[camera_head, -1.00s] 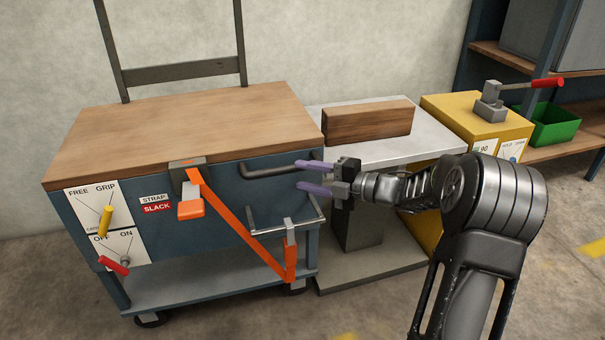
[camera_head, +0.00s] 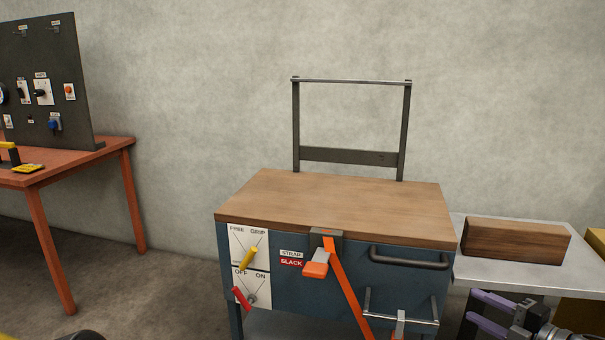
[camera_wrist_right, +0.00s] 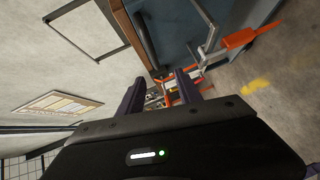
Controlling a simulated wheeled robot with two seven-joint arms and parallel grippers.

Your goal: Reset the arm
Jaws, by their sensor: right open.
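My right gripper (camera_head: 482,311) is at the lower right of the head view, with its two purple-padded fingers apart and nothing between them. It is in front of the grey side table and to the right of the blue cart (camera_head: 300,305). In the right wrist view the two dark fingers of the right gripper (camera_wrist_right: 160,90) stand apart, and the orange strap (camera_wrist_right: 238,40) shows beyond them. My left gripper is not in view.
The cart has a wooden top (camera_head: 340,205), a dark handle (camera_head: 408,259), levers and an orange strap (camera_head: 348,290) on its front. A wooden block (camera_head: 515,240) lies on the side table (camera_head: 490,268). A red table (camera_head: 115,150) with a dark panel (camera_head: 45,85) stands left.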

